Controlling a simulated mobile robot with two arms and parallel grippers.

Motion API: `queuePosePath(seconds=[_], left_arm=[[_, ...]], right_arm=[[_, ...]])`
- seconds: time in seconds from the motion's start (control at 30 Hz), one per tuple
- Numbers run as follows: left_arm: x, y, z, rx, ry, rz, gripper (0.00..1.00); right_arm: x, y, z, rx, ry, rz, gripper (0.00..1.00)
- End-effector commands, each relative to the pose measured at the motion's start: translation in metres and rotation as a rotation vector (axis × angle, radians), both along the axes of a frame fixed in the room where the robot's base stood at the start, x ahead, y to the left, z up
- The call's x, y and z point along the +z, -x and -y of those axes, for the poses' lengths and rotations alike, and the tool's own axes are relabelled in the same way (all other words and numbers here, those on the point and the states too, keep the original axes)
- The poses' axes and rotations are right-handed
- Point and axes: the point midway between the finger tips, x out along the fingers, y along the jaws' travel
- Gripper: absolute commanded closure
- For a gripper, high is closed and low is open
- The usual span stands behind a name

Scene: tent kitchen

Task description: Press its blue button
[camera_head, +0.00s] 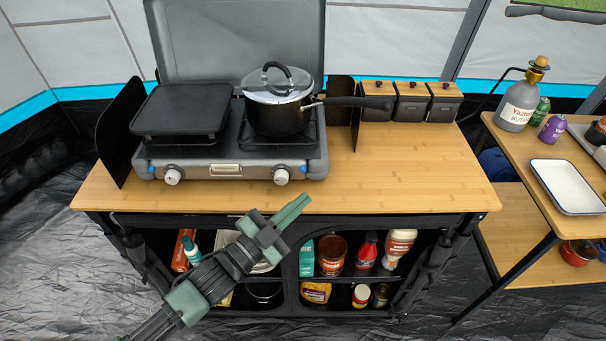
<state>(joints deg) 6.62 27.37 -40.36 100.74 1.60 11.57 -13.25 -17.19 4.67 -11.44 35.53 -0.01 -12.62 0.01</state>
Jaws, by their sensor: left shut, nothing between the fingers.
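A grey camping stove (228,158) with its lid raised stands on the wooden counter. Its front panel has a white knob (172,177) at the left and another (281,176) at the right. A small blue button (303,169) sits beside the right knob, and a similar blue spot (152,169) sits beside the left one. My left gripper (303,200) is shut and empty, its green fingertips pointing up and right. In the picture it lies just below the right knob and button, apart from them, over the counter's front edge. My right gripper is out of view.
A lidded black pot (278,118) stands on the right burner, its handle (352,102) reaching right. A black griddle (182,110) covers the left side. Several grey canisters (411,101) stand behind. The counter's right part (410,165) is clear. Shelves with jars are below.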

Motion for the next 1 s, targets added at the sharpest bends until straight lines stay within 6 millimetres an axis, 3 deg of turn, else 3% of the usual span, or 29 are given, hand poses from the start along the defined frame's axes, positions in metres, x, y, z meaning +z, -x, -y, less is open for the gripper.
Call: queuePosePath(seconds=[0.2, 0.4, 1.0], left_arm=[[-0.002, -0.031, 0.0, 0.0, -0.001, 0.001, 1.0], [-0.001, -0.046, 0.0, 0.0, -0.001, 0.001, 1.0], [0.0, -0.05, 0.0, 0.0, 0.0, -0.001, 1.0]], right_arm=[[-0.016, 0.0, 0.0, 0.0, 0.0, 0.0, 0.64], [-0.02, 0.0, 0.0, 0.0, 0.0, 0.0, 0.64], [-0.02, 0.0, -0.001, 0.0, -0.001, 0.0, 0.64]])
